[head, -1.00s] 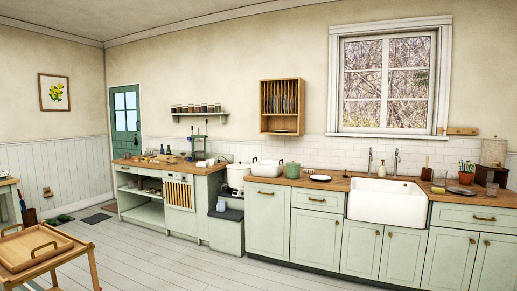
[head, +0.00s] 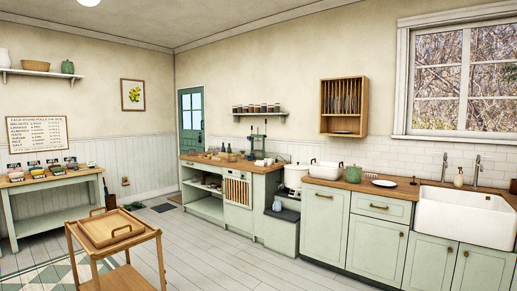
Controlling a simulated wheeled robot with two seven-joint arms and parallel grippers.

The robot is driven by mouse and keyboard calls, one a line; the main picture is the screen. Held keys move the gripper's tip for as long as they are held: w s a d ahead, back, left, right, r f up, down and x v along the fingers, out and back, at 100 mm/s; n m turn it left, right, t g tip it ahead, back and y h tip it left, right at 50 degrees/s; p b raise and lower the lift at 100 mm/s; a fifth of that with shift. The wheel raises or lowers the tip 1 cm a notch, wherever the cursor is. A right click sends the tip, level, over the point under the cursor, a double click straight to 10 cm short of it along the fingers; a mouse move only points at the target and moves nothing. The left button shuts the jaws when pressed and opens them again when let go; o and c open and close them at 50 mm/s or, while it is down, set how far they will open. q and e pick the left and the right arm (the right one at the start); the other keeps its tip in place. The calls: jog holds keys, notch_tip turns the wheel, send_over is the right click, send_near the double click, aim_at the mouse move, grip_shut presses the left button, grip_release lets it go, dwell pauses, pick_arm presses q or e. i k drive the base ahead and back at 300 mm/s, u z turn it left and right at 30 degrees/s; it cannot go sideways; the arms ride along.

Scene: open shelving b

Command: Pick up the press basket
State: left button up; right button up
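I cannot clearly make out the press basket; everything on the far counter is small from here. A dark upright device that looks like a press (head: 258,143) stands on the wooden counter (head: 212,159) by the back wall, among several small items. A pale cylindrical item lies beside it on the right. A woven basket (head: 35,65) sits on the wall shelf at the upper left, but I cannot tell whether it is related. Neither of my grippers is in view.
A wooden trolley with a handled tray (head: 110,228) stands close at the front left. A side table (head: 52,181) with several small containers is at the left wall. The sink run (head: 465,215) fills the right. Plank floor (head: 215,250) is clear between.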

aim_at(232, 157)
jog(key=u, duration=0.35)
jog(key=i, duration=7.05)
jog(key=z, duration=1.65)
